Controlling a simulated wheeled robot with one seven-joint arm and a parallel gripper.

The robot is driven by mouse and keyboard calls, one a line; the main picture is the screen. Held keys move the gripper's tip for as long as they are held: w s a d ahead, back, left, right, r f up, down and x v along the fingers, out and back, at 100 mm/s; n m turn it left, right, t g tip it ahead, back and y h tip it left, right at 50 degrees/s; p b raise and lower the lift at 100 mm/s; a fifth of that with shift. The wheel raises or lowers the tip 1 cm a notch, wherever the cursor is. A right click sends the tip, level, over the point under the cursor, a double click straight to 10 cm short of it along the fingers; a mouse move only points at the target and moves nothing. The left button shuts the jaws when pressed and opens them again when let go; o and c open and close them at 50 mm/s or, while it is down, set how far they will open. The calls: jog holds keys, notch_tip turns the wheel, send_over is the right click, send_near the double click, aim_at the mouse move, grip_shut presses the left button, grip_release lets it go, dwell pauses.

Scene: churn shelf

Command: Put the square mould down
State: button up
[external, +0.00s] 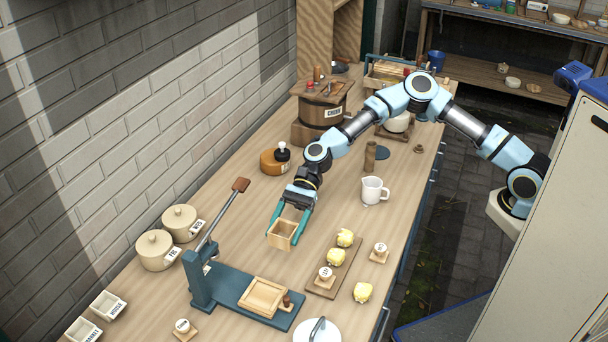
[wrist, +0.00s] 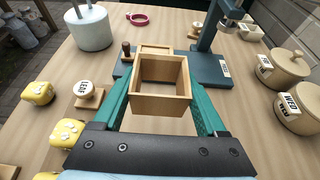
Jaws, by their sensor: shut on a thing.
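The square mould is a light wooden, open-topped box (external: 280,242); it also shows in the wrist view (wrist: 160,106), where I look down through it onto bare wood. My gripper (external: 284,230) has its green fingers on two opposite sides of the mould. In the wrist view, my gripper (wrist: 162,82) is shut on it. The mould is roughly level over the worktop (external: 245,230), between the lever press and the white jug. I cannot tell whether its underside touches the wood.
The blue lever press (external: 228,285), bearing a shallow wooden frame (external: 263,297), stands at front left. A board (external: 322,283) with yellow lumps and a stamp lies front right. A white jug (external: 373,191) stands right; lidded pots (external: 156,252) stand left. Bare worktop surrounds the mould.

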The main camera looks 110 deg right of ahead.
jog(key=shift+r, duration=0.35)
jog(key=shift+w+r+m+h, duration=0.1)
jog(key=shift+w+m+h, duration=0.15)
jog(key=shift+m+h, duration=0.05)
jog(key=w+d+f+m+t+h+b, duration=0.2)
jog(key=w+d+m+t+h+b, duration=0.25)
jog(key=d+m+h, duration=0.4)
jog(key=s+d+r+m+g+h+b, duration=0.2)
jog(key=s+d+m+g+h+b, duration=0.15)
jog(key=s+d+m+h, duration=0.5)
jog(key=shift+g+h, duration=0.5)
jog(key=shift+h, duration=0.3)
jog(key=f, duration=0.3)
jog(key=f+p, duration=0.1)
jog(key=f, duration=0.2)
jog(key=a+f+p, duration=0.1)
jog(key=f, duration=0.2)
jog(key=shift+w+a+f, duration=0.1)
jog(key=shift+w, duration=0.05)
jog(key=shift+f, duration=0.15)
jog(key=o, duration=1.3)
